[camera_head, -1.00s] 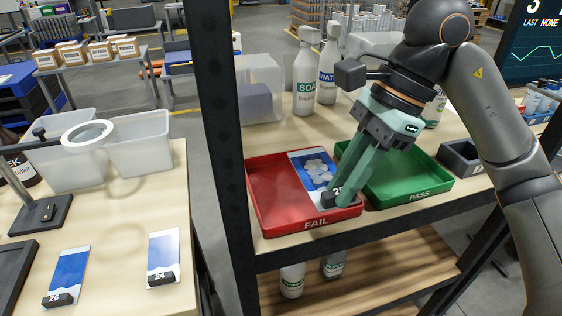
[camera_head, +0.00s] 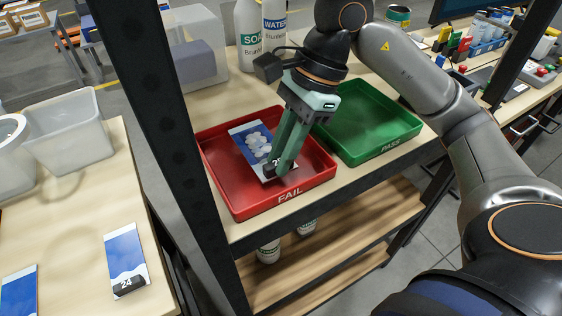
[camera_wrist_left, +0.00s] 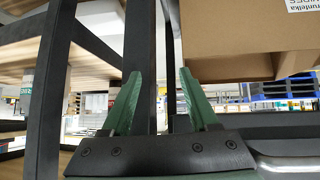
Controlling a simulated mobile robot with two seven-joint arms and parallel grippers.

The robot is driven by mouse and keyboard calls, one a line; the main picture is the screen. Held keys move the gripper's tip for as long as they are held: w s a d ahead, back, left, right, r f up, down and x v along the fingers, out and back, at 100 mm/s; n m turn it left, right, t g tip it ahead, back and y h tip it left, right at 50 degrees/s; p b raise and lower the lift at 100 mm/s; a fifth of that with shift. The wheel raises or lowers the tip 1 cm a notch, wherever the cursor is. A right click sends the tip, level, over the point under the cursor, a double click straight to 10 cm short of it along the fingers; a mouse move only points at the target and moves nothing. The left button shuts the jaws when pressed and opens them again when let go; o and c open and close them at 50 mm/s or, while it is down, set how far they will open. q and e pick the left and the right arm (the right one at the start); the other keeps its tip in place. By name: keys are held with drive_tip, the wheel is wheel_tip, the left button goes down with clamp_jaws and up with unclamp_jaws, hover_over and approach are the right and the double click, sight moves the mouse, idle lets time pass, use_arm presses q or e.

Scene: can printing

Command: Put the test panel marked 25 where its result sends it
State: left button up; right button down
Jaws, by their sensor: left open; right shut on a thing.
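The test panel (camera_head: 250,140), blue and white with pale blotches, is inside the outline of the red FAIL tray (camera_head: 219,190). My right gripper (camera_head: 279,171) is shut on the panel's black end tab, whose number is partly covered by the fingers; a 2 shows. I cannot tell whether the panel touches the tray floor. The green PASS tray (camera_head: 385,147) stands empty to the right. My left gripper (camera_wrist_left: 158,75) is open and empty in the left wrist view.
A panel marked 24 (camera_head: 124,250) and another panel (camera_head: 19,290) lie on the left table. A black post (camera_head: 165,110) rises between that table and the tray bench. Soap and water bottles (camera_head: 273,35) stand behind the trays. A cardboard box (camera_wrist_left: 240,30) is near my left gripper.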

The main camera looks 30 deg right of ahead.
wheel_tip(320, 180, down, 2)
drive_tip(key=shift+f, duration=0.2)
drive_tip(key=shift+f+b, duration=0.2)
drive_tip(key=shift+b, duration=0.1)
drive_tip(key=c, duration=0.8)
unclamp_jaws()
drive_tip(key=shift+r, duration=0.1)
drive_tip(key=shift+d+r+p, duration=0.1)
drive_tip(key=shift+r+p, duration=0.25)
drive_tip(key=shift+r, duration=0.05)
drive_tip(key=p+v, duration=0.1)
drive_tip(key=v, duration=1)
drive_tip(key=shift+r, duration=0.2)
